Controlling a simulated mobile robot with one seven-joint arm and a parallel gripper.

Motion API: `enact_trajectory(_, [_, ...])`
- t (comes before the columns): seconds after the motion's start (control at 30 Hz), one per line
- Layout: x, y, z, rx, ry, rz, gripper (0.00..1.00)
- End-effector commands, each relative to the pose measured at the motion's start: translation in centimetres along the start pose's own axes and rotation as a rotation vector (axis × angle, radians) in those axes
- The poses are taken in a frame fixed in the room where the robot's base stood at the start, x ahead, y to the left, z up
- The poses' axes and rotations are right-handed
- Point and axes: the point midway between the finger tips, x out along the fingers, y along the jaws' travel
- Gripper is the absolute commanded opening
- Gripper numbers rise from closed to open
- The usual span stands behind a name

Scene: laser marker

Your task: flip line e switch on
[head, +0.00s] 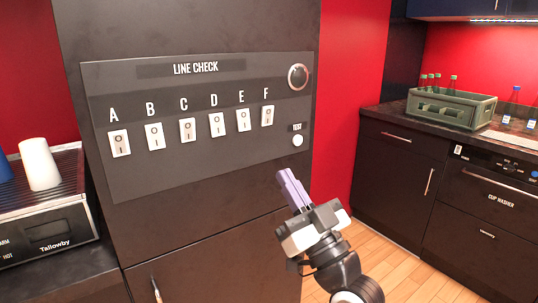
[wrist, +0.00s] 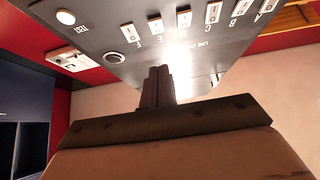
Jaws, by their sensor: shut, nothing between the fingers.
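The line E switch (head: 243,119) is a white rocker on the dark LINE CHECK panel (head: 200,170), between the D switch (head: 217,125) and the F switch (head: 267,115). In the head view my gripper (head: 288,185) is shut and empty, below and to the right of the E switch, apart from it. Its purple fingers point up toward the panel. In the wrist view the shut fingers (wrist: 158,85) point at the panel, with the E switch (wrist: 156,25) beyond the tips. Whether the E rocker is pressed up or down is too small to tell.
A round dial (head: 298,77) and a TEST button (head: 297,141) are on the panel's right side. A green crate (head: 452,108) with bottles stands on the right counter. A cup warmer (head: 50,215) with a white cup (head: 39,164) is at left. Space before the panel is clear.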

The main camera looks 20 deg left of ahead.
Motion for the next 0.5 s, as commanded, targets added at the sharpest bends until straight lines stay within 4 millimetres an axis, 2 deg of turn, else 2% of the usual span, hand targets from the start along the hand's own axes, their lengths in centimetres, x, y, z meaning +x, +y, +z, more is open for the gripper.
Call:
enact_trajectory(0.2, [4.1, -0.1, -0.5, 0.002, 0.0, -0.004, 0.0])
enact_trajectory(0.5, [10.2, -0.1, -0.2, 0.003, -0.001, -0.002, 0.0])
